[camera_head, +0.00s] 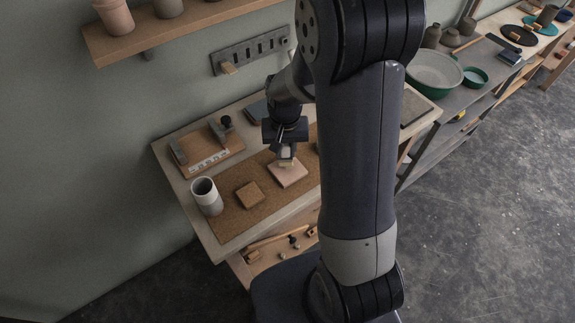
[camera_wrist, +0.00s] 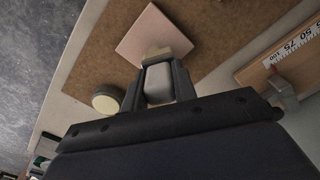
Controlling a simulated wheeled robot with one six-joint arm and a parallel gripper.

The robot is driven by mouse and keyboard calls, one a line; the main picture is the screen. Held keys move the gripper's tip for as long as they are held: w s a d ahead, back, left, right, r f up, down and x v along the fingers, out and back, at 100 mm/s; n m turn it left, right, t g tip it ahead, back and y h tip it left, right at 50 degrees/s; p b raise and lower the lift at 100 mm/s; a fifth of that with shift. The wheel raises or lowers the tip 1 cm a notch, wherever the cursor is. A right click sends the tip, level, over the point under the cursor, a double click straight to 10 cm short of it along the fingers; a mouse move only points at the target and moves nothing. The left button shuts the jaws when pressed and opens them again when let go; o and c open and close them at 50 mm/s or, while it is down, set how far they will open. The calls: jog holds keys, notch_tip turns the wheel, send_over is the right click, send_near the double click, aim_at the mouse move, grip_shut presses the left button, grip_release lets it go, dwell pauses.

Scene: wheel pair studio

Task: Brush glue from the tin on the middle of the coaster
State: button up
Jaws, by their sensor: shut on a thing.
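My gripper (camera_head: 286,150) is shut on a brush (camera_wrist: 158,84) with a pale grey handle and a short tan tip, pointing down. The tip is over the near part of a pale pink square coaster (camera_head: 288,173), which also shows in the wrist view (camera_wrist: 150,32). I cannot tell whether the tip touches it. A small round tin (camera_wrist: 107,99) with a cream-coloured top is left of my fingers in the wrist view; I cannot make it out in the head view. A brown square (camera_head: 250,194) lies left of the coaster on the cork mat (camera_head: 229,222).
A white cylindrical cup (camera_head: 207,197) stands at the mat's left end. A wooden board (camera_head: 211,150) with a scale and metal fittings lies behind the mat. A wall shelf (camera_head: 170,30) holds pots above. My arm hides the table's right part.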

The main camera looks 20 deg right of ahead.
jog(key=shift+w+a+f, duration=0.1)
jog(key=shift+w+a, duration=0.1)
jog(key=shift+w, duration=0.25)
jog(key=shift+w+a+f, duration=0.1)
jog(key=shift+w+a, duration=0.05)
jog(key=shift+w, duration=0.3)
jog(key=shift+r, duration=0.1)
notch_tip(320, 180, up, 4)
jog(key=p, duration=0.3)
